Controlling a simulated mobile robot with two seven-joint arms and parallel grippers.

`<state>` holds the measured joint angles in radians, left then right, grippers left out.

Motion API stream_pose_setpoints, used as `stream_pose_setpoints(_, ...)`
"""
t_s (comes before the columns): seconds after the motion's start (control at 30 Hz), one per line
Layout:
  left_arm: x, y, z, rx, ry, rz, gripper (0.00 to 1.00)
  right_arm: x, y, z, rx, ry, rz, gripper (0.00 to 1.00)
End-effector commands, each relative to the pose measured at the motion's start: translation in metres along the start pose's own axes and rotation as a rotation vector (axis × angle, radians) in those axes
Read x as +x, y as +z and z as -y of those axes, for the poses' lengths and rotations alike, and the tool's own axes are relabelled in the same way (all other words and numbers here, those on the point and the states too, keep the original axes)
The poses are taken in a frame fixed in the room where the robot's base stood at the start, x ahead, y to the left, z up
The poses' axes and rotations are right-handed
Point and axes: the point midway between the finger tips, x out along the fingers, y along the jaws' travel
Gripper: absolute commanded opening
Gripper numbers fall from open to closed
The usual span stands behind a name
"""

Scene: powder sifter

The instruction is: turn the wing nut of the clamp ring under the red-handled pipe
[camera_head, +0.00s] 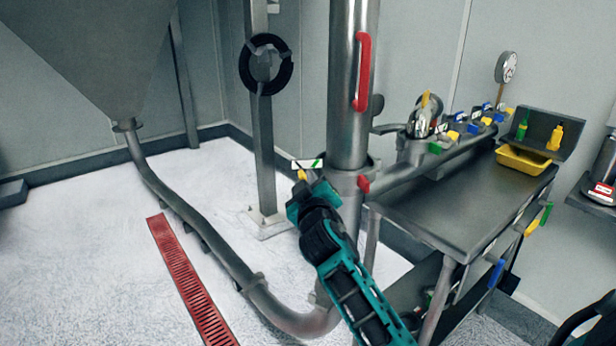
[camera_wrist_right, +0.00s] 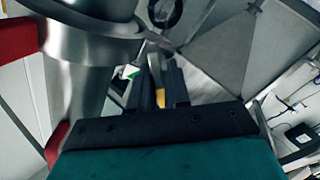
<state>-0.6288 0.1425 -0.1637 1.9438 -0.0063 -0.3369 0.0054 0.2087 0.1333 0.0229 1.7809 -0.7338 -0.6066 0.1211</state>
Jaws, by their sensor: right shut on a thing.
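The upright steel pipe (camera_head: 345,110) with a red handle (camera_head: 363,72) stands at the centre of the head view. The clamp ring (camera_head: 348,180) circles its lower end and also shows at upper left in the right wrist view (camera_wrist_right: 95,45). My right gripper (camera_head: 301,184) is at the ring's left side, its fingers (camera_wrist_right: 163,82) closed on a small yellow-tipped piece (camera_wrist_right: 160,98), apparently the wing nut. The fingers hide much of it, so its angle is unclear. My left gripper is not in view.
A steel table (camera_head: 450,215) with a yellow tray (camera_head: 523,160) stands right of the pipe. A black ring on a post (camera_head: 266,64) is behind left. A curved pipe (camera_head: 205,235) runs along the floor beside a red grate (camera_head: 190,280). A white-green tag (camera_head: 307,164) is close to my fingers.

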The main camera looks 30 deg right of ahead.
Motion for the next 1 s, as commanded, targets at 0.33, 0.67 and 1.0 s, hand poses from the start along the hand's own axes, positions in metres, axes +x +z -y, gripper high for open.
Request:
stream_pose_setpoints(0.33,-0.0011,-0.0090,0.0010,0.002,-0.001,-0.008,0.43,0.0001,0.0005,0.0008,-0.094,-0.001,0.001,0.00)
stream_pose_setpoints(0.67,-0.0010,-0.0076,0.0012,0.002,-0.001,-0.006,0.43,0.0001,0.0007,0.0010,-0.100,-0.001,0.001,0.00)
stream_pose_setpoints(1.0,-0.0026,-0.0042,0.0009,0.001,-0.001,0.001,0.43,0.0001,0.0004,0.0008,-0.099,0.000,0.001,0.35)
